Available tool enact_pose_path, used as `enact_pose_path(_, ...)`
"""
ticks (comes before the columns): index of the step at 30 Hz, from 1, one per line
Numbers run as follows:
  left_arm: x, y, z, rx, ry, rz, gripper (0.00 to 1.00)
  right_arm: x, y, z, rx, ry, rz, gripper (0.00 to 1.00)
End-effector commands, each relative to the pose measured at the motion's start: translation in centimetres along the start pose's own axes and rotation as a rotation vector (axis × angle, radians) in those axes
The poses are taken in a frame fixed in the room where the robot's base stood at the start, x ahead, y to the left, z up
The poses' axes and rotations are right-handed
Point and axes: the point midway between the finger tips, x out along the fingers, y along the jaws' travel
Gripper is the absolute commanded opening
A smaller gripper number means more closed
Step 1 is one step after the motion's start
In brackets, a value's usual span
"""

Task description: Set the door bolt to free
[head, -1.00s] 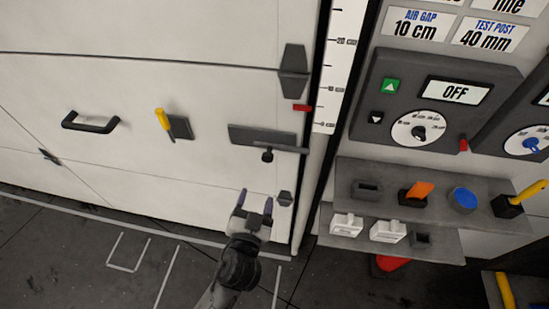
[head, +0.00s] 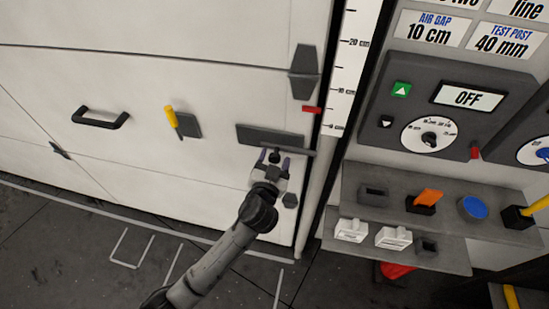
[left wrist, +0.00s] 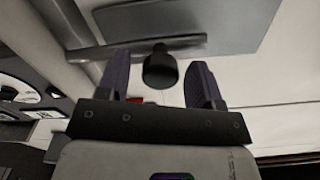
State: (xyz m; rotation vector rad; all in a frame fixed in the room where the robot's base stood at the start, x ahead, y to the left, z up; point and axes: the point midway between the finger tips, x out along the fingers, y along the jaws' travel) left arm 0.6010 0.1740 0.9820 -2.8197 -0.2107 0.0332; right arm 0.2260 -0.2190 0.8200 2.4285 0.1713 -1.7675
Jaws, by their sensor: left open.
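The door bolt is a dark plate (head: 270,136) with a bar along its lower edge, on the white door panel. Its black knob (head: 274,156) hangs below the bar. My left gripper (head: 272,164) is open at the knob, with one finger on each side in the head view. In the left wrist view the knob (left wrist: 160,68) appears between the two open fingers (left wrist: 158,85), with gaps on both sides. I cannot tell how deep the knob sits between them. The bar (left wrist: 150,46) and plate (left wrist: 200,22) show behind it. My right gripper is not in view.
The door also carries a black handle (head: 101,118), a yellow lever (head: 172,116) and hinges (head: 304,72). A red tab (head: 311,109) is at the door's edge. To the right are a control panel (head: 380,88) reading OFF and shelves (head: 350,178) with small items.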

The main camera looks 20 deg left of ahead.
Motion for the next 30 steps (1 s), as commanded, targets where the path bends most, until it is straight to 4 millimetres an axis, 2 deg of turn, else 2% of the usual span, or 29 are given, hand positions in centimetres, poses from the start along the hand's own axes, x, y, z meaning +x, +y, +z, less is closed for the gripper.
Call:
enact_pose_path(13, 0.68, -0.01, -0.01, 0.0, 0.0, 0.0, 0.6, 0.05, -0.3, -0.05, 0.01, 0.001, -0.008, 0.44)
enact_pose_path(30, 0.66, 0.0, 0.0, 0.0, 0.0, 0.0, 0.06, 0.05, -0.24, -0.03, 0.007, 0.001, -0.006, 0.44)
